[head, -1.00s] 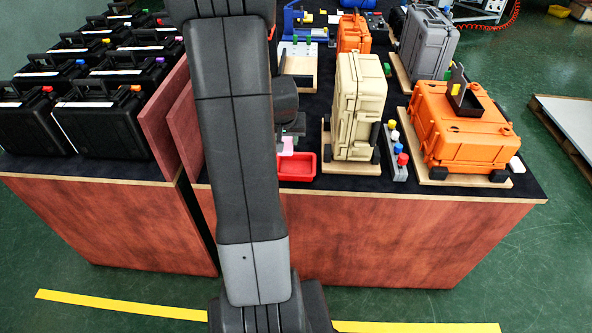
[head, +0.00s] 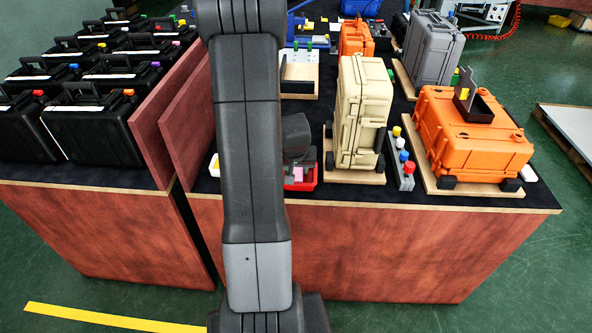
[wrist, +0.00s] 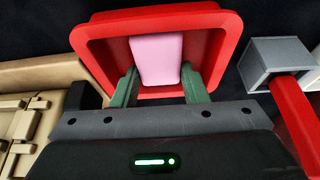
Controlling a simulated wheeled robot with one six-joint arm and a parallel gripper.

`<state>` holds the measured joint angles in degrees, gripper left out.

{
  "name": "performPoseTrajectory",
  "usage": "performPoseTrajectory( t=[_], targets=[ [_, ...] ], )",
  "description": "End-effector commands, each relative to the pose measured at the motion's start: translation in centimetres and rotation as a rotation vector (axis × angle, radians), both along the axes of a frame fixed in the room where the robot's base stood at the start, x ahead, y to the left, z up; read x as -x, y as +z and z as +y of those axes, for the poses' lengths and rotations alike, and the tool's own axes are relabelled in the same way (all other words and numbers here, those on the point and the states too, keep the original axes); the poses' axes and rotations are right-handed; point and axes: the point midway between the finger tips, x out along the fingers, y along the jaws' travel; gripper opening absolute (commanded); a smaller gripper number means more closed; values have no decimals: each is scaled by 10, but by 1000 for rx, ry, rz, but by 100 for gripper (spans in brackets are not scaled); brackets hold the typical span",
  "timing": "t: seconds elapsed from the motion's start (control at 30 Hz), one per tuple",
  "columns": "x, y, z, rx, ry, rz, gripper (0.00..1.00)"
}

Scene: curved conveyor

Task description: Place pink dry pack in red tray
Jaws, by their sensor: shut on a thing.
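The pink dry pack (wrist: 156,60) is held between the green fingers of my gripper (wrist: 159,78). In the wrist view it lies within the outline of the red tray (wrist: 86,45), with the fingers over the tray's near rim. In the head view the pack (head: 298,174) shows at the red tray (head: 305,186), low and inside its outline. I cannot tell whether it touches the tray floor. My arm hides the left part of the tray and most of the gripper in the head view.
A beige case (head: 360,115) on a wooden board stands just right of the tray. Beyond it are a grey holder with coloured caps (head: 404,165) and an orange case (head: 465,140). In the wrist view a grey square-mouthed part (wrist: 280,62) is right of the tray.

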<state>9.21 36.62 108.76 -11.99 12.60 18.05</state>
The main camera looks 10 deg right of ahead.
Motion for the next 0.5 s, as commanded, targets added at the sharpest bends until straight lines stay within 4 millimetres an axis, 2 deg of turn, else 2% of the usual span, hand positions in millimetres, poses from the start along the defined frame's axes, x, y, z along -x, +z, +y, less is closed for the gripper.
performPoseTrajectory(
  t=[0.03,0.5],
  targets=[
    [0,-5,0,0,0,0,18],
    [0,-12,0,-1,0,-1,18]
  ],
)
